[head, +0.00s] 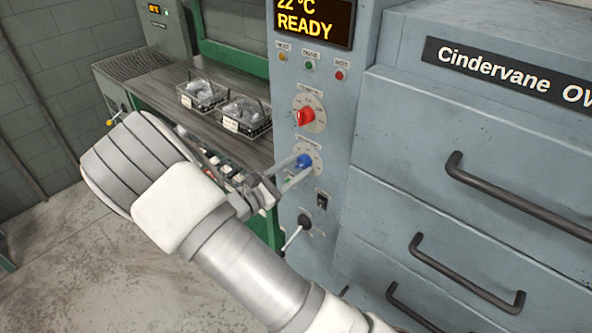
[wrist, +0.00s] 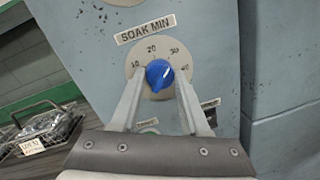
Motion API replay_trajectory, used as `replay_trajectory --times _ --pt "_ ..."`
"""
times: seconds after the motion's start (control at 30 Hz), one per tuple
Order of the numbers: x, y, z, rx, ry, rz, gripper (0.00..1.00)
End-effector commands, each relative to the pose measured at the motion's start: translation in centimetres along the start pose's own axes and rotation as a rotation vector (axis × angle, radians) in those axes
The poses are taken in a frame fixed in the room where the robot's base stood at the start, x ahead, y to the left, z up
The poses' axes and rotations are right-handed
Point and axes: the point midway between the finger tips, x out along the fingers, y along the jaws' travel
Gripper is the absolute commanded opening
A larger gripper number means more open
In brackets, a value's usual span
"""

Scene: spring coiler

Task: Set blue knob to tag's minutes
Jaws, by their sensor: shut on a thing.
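The blue knob (wrist: 158,73) sits on a round dial under a "SOAK MIN" label (wrist: 145,29) in the wrist view. The dial (wrist: 143,53) shows 10, 20, 30 and 40 around its upper part. My gripper (wrist: 160,85) is shut on the knob, one finger on each side. Where the knob's pointer stands is hard to tell. The blue knob also shows in the head view (head: 304,160), with my gripper (head: 294,169) reaching it from the left. A pale tag (wrist: 32,146) hangs on a wire basket at the wrist view's left; its small print is not clearly legible.
A red knob (head: 305,117) is above the blue one. A black switch (head: 321,199) and a lever (head: 304,221) are below. Two wire baskets (head: 203,97) (head: 247,124) stand on the bench. The display (head: 312,20) reads "22 °C READY". Drawers with handles (head: 485,195) fill the right.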

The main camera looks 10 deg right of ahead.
Motion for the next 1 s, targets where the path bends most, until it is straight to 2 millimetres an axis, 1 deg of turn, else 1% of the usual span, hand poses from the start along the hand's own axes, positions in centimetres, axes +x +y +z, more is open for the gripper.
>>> replay_trajectory --times 0.27,0.67,0.7,0.77,0.8,0.83,1.0 --pt "-0.05 -0.04 -0.04 0.054 0.005 -0.006 0.00" --pt "-0.04 -0.03 -0.02 0.057 0.006 -0.007 0.00" --pt "-0.04 -0.03 -0.02 0.057 0.006 -0.007 0.52" --pt "-0.04 -0.03 -0.02 0.057 0.005 -0.007 0.63" --pt "-0.03 -0.03 -0.02 0.057 0.005 -0.006 0.70" --pt "-0.03 -0.02 -0.01 0.057 0.005 -0.006 0.75" --pt "-0.02 -0.01 0.00 0.057 0.005 -0.006 0.75"
